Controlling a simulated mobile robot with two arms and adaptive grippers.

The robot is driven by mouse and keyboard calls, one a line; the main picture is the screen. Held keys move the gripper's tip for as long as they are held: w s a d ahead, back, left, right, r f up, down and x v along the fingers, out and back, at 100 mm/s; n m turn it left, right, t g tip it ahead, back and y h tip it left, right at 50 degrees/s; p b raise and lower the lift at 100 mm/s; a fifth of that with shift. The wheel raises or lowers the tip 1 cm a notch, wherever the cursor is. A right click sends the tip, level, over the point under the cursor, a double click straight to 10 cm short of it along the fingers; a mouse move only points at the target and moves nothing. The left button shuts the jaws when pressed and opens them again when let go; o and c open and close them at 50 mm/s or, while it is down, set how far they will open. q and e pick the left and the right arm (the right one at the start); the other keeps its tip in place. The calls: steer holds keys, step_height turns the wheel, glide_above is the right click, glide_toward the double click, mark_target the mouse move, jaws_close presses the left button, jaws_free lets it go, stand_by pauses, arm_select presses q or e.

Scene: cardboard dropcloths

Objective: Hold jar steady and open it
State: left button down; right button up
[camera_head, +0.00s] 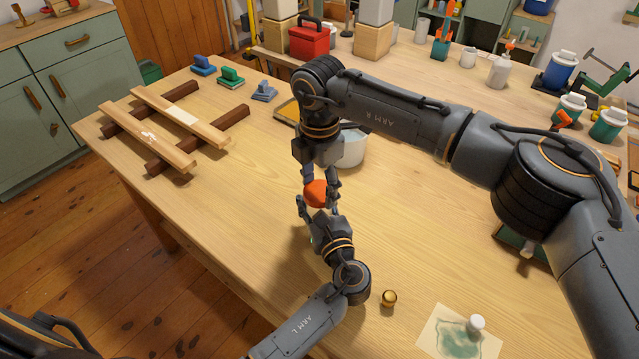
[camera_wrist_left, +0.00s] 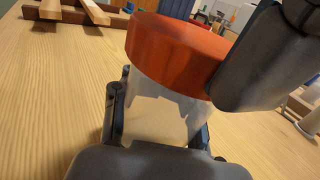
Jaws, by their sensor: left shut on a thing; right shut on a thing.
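The jar has a red-orange lid (camera_head: 315,193) and stands near the middle of the wooden table. In the left wrist view its lid (camera_wrist_left: 172,52) sits on a pale, whitish body (camera_wrist_left: 155,112). My left gripper (camera_head: 318,222) is shut around the jar's body, with a finger on each side in the left wrist view. My right gripper (camera_head: 319,190) comes down from above and is shut on the lid. One of its fingers presses the lid's right side in the left wrist view. The lid appears seated on the body. Most of the jar's body is hidden in the head view.
A white bucket (camera_head: 352,147) stands just behind my right gripper. Wooden strips (camera_head: 150,135) lie on dark rails at the left. A brass knob (camera_head: 389,298) and a stained sheet (camera_head: 452,338) with a white-capped item (camera_head: 476,323) are at the front. The table's left-centre is clear.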

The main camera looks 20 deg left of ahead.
steer(key=n, duration=0.5)
steer(key=shift+n, duration=0.3)
steer(key=n, duration=0.3)
steer(key=shift+n, duration=0.3)
steer(key=n, duration=0.3)
steer(key=shift+n, duration=0.4)
steer(key=n, duration=0.3)
steer(key=shift+n, duration=0.4)
steer(key=n, duration=1.2)
steer(key=shift+n, duration=0.4)
steer(key=n, duration=0.5)
